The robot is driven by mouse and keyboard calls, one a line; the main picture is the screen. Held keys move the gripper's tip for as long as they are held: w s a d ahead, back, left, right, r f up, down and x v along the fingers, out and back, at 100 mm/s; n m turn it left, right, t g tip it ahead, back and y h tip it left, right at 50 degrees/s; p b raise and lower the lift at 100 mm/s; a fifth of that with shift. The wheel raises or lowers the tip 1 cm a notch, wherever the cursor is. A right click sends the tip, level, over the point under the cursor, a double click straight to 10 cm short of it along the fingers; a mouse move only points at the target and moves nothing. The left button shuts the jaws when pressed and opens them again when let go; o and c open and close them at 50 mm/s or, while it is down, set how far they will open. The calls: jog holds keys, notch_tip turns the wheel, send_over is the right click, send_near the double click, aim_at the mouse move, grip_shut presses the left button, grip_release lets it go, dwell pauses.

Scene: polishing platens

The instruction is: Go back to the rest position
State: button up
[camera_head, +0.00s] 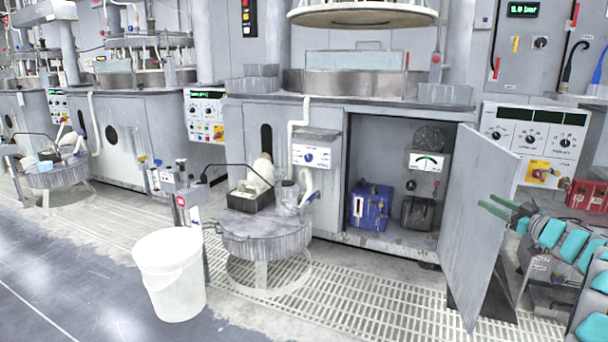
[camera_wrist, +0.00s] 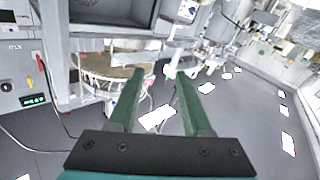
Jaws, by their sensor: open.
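My gripper (camera_head: 487,203) shows at the right of the head view, beside the open cabinet door (camera_head: 478,220). Its two green fingers point left, towards the door's upper right edge; I cannot tell whether they touch it. In the wrist view the gripper (camera_wrist: 160,73) has its fingers spread apart, with nothing between them. My grey and teal arm runs off the lower right of the head view.
The open cabinet (camera_head: 392,240) holds a blue box (camera_head: 371,207) and a dark box (camera_head: 418,213). A white bucket (camera_head: 169,275) and a round grey stand (camera_head: 264,240) are left of it. Red containers (camera_head: 586,195) are behind my arm. Dark floor (camera_head: 60,270) is clear at lower left.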

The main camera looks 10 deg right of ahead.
jog(key=w+a+r+m+h, duration=0.3)
jog(key=w+r+m+h, duration=0.1)
jog(key=r+h, duration=0.4)
jog(key=s+a+f+m+g+h, duration=0.2)
jog(key=s+a+m+g+h, duration=0.2)
jog(key=s+a, duration=0.2)
jog(key=s+a+f+g+y, duration=0.2)
jog(key=s+a+f+g, duration=0.4)
jog(key=s+a, duration=0.6)
jog(key=s+a+f+g+y, duration=0.1)
jog(key=s+a+f+g, duration=0.3)
jog(key=s+a+f, duration=0.6)
jog(key=s+a+f+n+g+y, duration=0.1)
jog(key=s+a+f+g+y, duration=0.1)
jog(key=s+a, duration=0.5)
jog(key=s+a+f+n+g+y, duration=0.1)
jog(key=s+a, duration=0.7)
jog(key=s, duration=1.1)
jog(key=shift+s+f+n+g+y, duration=0.3)
jog(key=shift+f+g+y, duration=0.2)
jog(key=shift+g, duration=0.7)
jog(key=shift+w, duration=0.15)
